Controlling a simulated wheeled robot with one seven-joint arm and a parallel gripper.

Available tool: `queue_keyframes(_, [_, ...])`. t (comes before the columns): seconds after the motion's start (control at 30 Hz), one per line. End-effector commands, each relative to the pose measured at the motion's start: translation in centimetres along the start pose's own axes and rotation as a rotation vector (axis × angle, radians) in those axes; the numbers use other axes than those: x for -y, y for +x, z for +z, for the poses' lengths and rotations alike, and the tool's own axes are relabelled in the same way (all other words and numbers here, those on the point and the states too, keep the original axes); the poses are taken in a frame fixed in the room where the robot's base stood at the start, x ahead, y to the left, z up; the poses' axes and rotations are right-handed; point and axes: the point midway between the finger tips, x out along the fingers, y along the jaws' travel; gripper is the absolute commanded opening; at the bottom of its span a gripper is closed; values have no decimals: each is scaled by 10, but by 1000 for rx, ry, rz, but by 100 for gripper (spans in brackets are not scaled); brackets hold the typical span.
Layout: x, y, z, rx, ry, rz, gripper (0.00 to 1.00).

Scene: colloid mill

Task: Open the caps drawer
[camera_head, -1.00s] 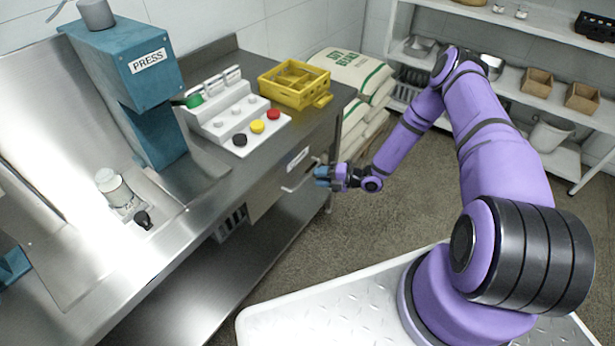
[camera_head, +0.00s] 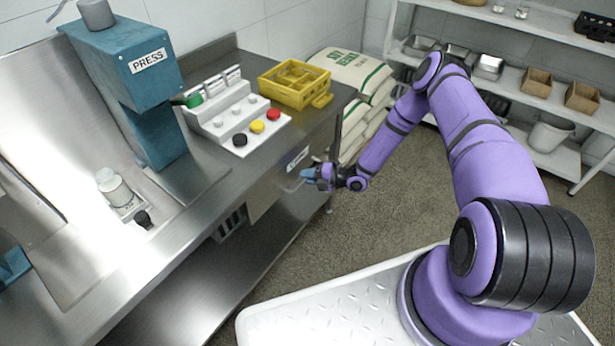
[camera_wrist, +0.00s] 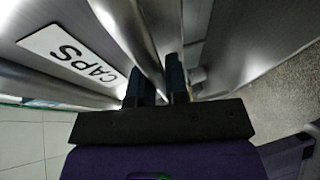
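The caps drawer (camera_head: 268,193) is in the steel bench front, with a white label (camera_head: 298,158), and looks shut. The label reads CAPS in the wrist view (camera_wrist: 72,54). My gripper (camera_head: 308,174) is at the drawer's handle, just below and right of the label. In the wrist view, my gripper (camera_wrist: 160,78) has its two dark fingers apart. The metal handle bar (camera_wrist: 128,30) runs down between them. I cannot tell whether the fingers touch it. My gripper hides most of the handle in the head view.
On the bench stand a teal press (camera_head: 125,65), a white button panel (camera_head: 235,118) and a yellow crate (camera_head: 294,82). White sacks (camera_head: 350,75) are stacked beyond the bench end. Shelves (camera_head: 500,80) line the back wall. The floor (camera_head: 400,190) before the drawer is clear.

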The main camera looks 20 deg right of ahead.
Motion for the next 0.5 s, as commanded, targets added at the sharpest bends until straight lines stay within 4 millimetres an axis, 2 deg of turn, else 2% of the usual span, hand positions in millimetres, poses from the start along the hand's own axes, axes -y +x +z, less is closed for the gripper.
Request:
queue_keyframes(0.27, [2, -9, -4, 0, 1, -1, 0])
queue_keyframes(0.37, [5, -21, -8, 1, 3, -1, 0])
queue_keyframes(0.5, [11, -46, -18, 2, 4, -3, 0])
